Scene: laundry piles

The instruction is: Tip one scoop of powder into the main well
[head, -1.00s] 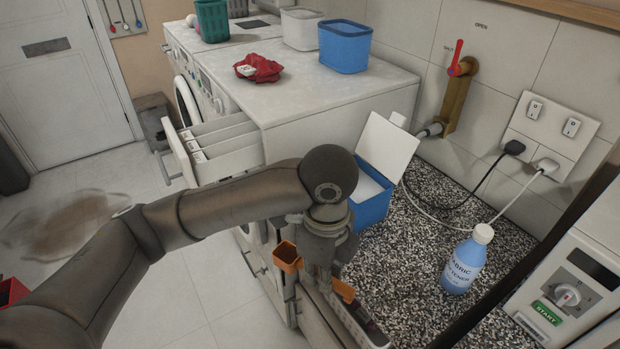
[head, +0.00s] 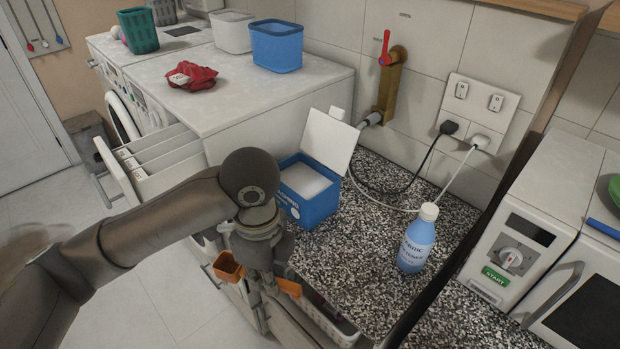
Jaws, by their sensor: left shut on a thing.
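My left gripper (head: 262,300) is shut on an orange scoop (head: 228,268). The scoop's cup shows left of the fingers and another orange part shows to their right. I cannot see whether powder is in the cup. The gripper is in front of and below the blue washing powder box (head: 308,207), near the counter's front edge. The box's white lid is raised and pale powder (head: 305,181) shows inside. The washer's dispenser drawer (head: 118,172) is pulled out at the left, with several compartments; which is the main well cannot be told. My right gripper is not in view.
A blue softener bottle (head: 416,246) stands on the speckled counter (head: 370,290). A white basket (head: 330,325) is below the gripper. A red cloth (head: 192,76) and bins, including a blue one (head: 277,46), sit on the washers. Cables trail behind the powder box.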

